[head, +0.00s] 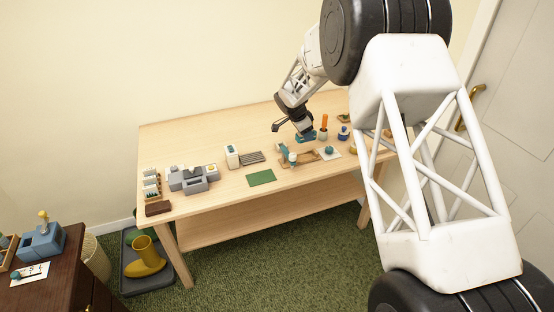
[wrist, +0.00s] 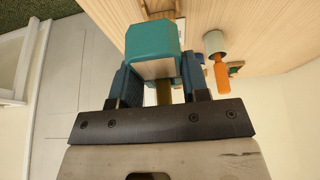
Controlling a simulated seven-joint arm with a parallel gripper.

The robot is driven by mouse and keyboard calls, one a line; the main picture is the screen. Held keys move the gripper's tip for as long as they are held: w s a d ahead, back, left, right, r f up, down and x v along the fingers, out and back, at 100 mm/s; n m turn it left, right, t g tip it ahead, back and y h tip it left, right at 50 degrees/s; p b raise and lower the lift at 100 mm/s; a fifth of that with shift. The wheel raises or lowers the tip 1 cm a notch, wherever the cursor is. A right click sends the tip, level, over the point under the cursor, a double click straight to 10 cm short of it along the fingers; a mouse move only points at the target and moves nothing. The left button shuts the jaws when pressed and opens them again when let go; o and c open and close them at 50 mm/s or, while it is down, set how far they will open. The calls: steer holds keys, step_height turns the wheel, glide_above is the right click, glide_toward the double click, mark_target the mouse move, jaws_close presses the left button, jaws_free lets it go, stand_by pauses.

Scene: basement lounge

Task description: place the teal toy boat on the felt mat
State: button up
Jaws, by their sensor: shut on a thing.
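The teal toy boat (wrist: 153,40) is held between the two blue fingers of my gripper (wrist: 152,84) in the wrist view, with a pale wooden face toward the camera. In the head view the boat (head: 307,137) is a small teal shape under my gripper (head: 303,133), over the back right part of the table. I cannot tell whether it touches the tabletop. The green felt mat (head: 261,177) lies flat and bare near the table's front edge, to the left of and nearer than my gripper.
A wooden piece (head: 298,159) and a white card (head: 330,152) lie in front of my gripper. An orange-handled item (head: 324,121) stands to its right. A white box (head: 232,157), a dark slatted pad (head: 251,158) and grey blocks (head: 193,179) are left. The table's back left is clear.

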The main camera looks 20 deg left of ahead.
steer(key=w+d+f+n+y, duration=0.1)
steer(key=w+d+f+n, duration=0.1)
steer(key=d, duration=1.7)
steer(key=w+d+f+n+y, duration=0.1)
steer(key=d+f+n, duration=0.1)
steer(key=d, duration=1.6)
steer(key=s+a+m+h, duration=0.1)
steer(key=s+a+m, duration=0.1)
steer(key=s+a, duration=1.4)
steer(key=s+a+f+m+h, duration=0.1)
steer(key=s+a+m, duration=0.1)
steer(key=s+a, duration=1.5)
steer(key=a, duration=0.5)
steer(key=shift+a, duration=0.2)
steer(key=shift+w+a, duration=0.1)
steer(key=shift+w, duration=0.1)
glide_above(263, 177)
steer(key=a, duration=0.1)
steer(key=shift+s+a+f, duration=0.1)
steer(key=shift+s+f, duration=0.3)
steer(key=shift+f, duration=0.35)
steer(key=shift+f, duration=1.75)
